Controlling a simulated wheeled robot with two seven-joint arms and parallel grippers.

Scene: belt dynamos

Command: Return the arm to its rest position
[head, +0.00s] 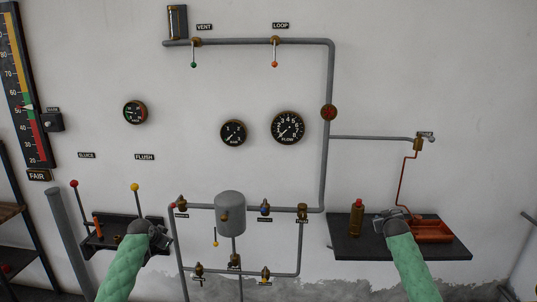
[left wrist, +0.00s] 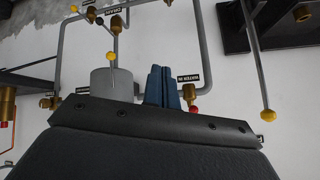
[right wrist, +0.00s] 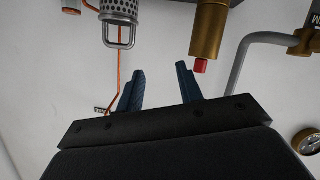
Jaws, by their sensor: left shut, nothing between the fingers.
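My left arm comes in from the lower left in the head view. Its gripper (head: 165,240) is in front of the dark lever shelf, right of the yellow-knobbed flush lever (head: 135,187). In the left wrist view the two blue fingers (left wrist: 163,86) are pressed together with nothing between them. My right arm comes in from the lower right, with its gripper (head: 390,217) over the dark right-hand shelf (head: 345,245). In the right wrist view its fingers (right wrist: 160,88) stand apart and empty. A brass cylinder with a red tip (right wrist: 207,35) shows beyond them.
A red-knobbed lever (head: 74,184) stands at the left. The grey tank (head: 230,210) and valve pipes are between the arms. Gauges (head: 288,127) hang on the wall above.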

